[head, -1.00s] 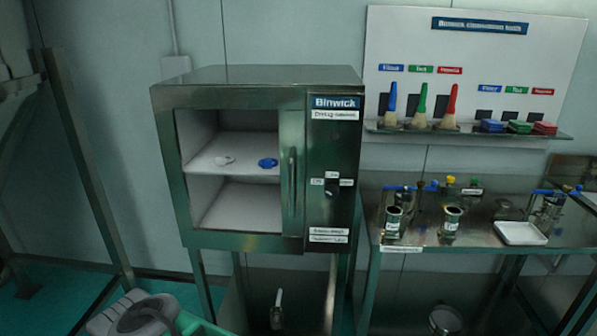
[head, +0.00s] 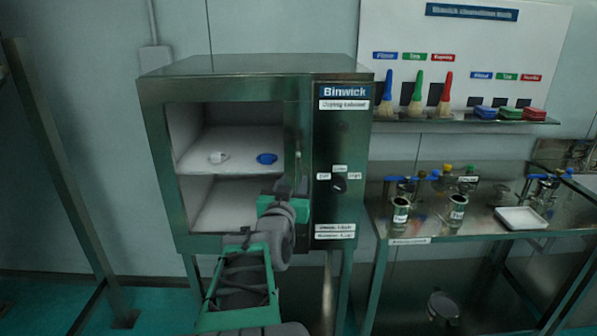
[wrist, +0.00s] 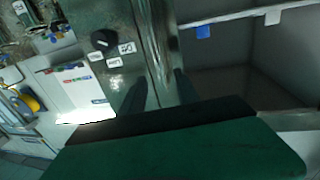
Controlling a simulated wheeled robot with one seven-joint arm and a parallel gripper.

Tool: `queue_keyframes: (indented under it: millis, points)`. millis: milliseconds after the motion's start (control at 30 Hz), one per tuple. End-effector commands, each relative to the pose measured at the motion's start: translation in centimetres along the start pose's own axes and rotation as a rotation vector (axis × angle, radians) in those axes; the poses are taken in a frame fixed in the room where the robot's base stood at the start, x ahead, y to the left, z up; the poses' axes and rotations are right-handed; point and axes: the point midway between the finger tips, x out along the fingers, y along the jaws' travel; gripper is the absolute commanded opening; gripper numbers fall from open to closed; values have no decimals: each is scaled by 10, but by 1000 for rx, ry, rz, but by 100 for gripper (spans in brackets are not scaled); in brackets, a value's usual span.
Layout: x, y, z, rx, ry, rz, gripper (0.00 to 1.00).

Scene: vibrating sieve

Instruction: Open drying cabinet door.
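The drying cabinet (head: 255,66) is a dark green metallic box with a window in its front door (head: 240,243). The door looks shut. Its upright bar handle (head: 298,155) is on the door's right side, its lower part hidden by my arm. My gripper (head: 286,184) is at the handle's lower part. In the wrist view, the two dark fingers of my gripper (wrist: 158,84) stand apart, one on each side of the handle bar (wrist: 166,45). I cannot tell whether they touch it.
The control panel with a black knob (head: 339,185) is right of the door. Inside, a white and a blue dish (head: 266,158) sit on the shelf. A steel table (head: 400,238) with jars stands at the right. A metal frame post (head: 60,170) stands at the left.

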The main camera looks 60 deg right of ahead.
Motion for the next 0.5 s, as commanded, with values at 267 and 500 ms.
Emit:
queue_keyframes:
  millis: [267,500]
  points:
    - [46,3,-3,0,1,5,38]
    - [75,2,-2,0,3,3,38]
